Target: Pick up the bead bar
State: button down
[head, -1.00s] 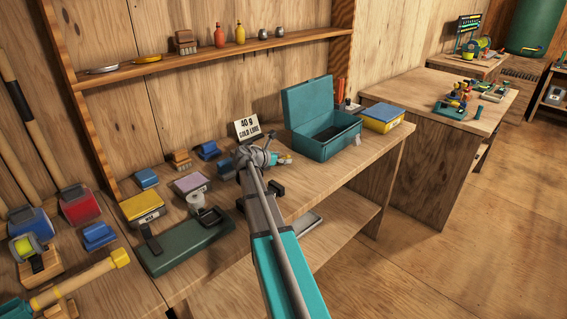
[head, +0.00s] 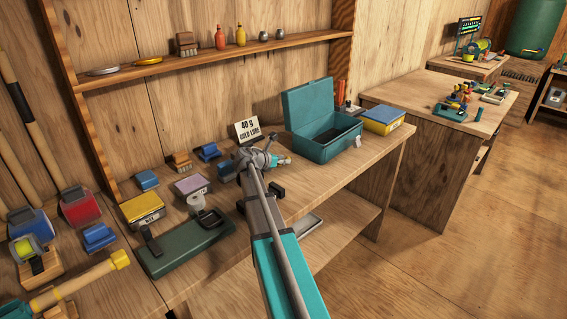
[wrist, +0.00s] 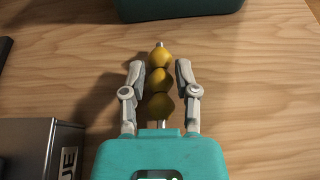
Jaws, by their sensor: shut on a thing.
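The bead bar (wrist: 160,79) shows in the wrist view as a row of three gold-yellow beads on a thin pale rod. It lies lengthwise between the two grey fingers of my gripper (wrist: 160,73), which is shut on it. I cannot tell whether the bar touches the bench. In the head view my gripper (head: 258,154) is over the middle of the workbench, in front of the 40 g gold lure sign (head: 247,130). My own arm and gripper hide the bead bar there.
An open teal tackle box (head: 322,148) stands right of my gripper, with a yellow-and-blue box (head: 383,121) beyond it. A dark green case (head: 186,246) lies to the left. In the wrist view a grey box (wrist: 45,148) is close at the lower left.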

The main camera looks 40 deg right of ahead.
jog(key=shift+r, duration=0.1)
dwell(0.3)
notch_tip(320, 180, up, 2)
jog(key=p, duration=0.2)
jog(key=shift+r+p, duration=0.2)
jog(key=shift+p, duration=0.15)
jog(key=s+a+r+p, duration=0.6)
jog(key=s+r+p, duration=0.4)
jog(key=s, duration=0.2)
jog(key=shift+s+a+r, duration=0.2)
jog(key=shift+s, duration=0.05)
